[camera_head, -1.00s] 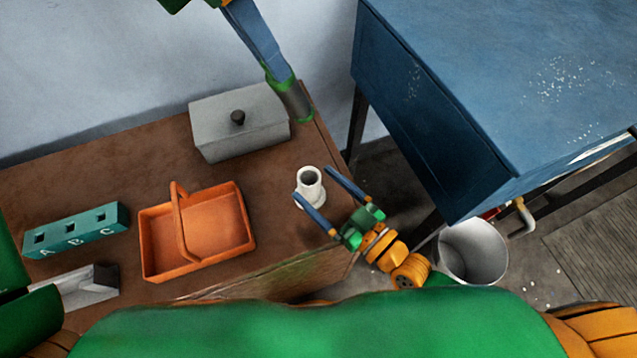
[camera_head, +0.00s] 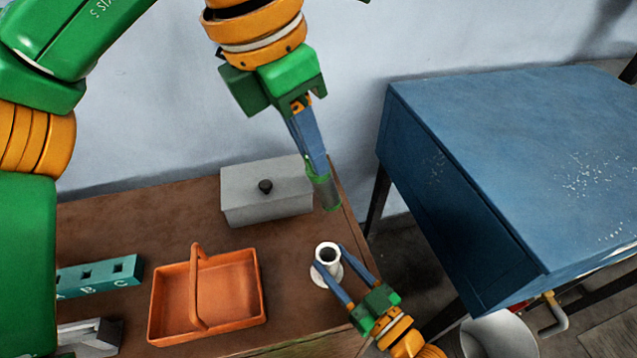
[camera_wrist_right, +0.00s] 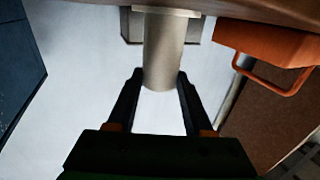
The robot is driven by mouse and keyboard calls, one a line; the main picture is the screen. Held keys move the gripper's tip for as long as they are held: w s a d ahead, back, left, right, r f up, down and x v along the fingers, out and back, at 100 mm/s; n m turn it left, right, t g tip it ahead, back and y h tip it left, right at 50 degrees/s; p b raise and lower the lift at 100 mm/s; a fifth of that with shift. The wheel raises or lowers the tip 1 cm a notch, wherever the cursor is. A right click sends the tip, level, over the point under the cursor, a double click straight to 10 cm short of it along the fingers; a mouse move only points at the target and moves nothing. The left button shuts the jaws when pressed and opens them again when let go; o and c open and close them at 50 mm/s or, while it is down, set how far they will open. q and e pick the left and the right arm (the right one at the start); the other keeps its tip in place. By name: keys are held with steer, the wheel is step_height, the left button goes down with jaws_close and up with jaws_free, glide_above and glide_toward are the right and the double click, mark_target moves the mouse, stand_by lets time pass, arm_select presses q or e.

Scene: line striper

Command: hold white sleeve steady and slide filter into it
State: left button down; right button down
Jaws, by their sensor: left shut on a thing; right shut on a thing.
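The white sleeve (camera_head: 328,274) stands upright near the right end of the brown table, its round open top facing up. My right gripper (camera_head: 330,258) has its two blue fingers shut on the sleeve from either side. The sleeve also shows between those fingers in the right wrist view (camera_wrist_right: 165,50). My left gripper (camera_head: 317,172) is shut on the filter (camera_head: 325,193), a grey-green cylinder with green ends. It holds the filter slightly tilted, above and apart from the sleeve's opening in the head view.
An orange basket (camera_head: 178,332) with an upright handle stands left of the sleeve. A grey lidded box (camera_head: 250,205) is behind. A teal block with lettered holes (camera_head: 107,276) lies at the far left. A blue cabinet (camera_head: 490,130) and a light bucket (camera_head: 490,338) are right of the table.

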mark_target(332, 209)
arm_select(q)
steer(key=d+f+y, duration=0.1)
steer(key=f, duration=0.1)
steer(key=w+d+f+g+y, duration=0.1)
steer(key=f, duration=0.2)
steer(key=w+d+f, duration=0.1)
steer(key=f, duration=0.1)
steer(key=shift+f+g+y, duration=0.2)
steer(key=shift+g+y, duration=0.1)
steer(key=shift+y, duration=0.1)
step_height(332, 209, down, 5)
steer(key=shift+s+a+r, duration=0.1)
steer(key=shift+r, duration=0.1)
steer(key=shift+f, duration=0.6)
step_height(332, 209, down, 9)
stand_by(5.0)
steer(key=c, duration=0.7)
jaws_free()
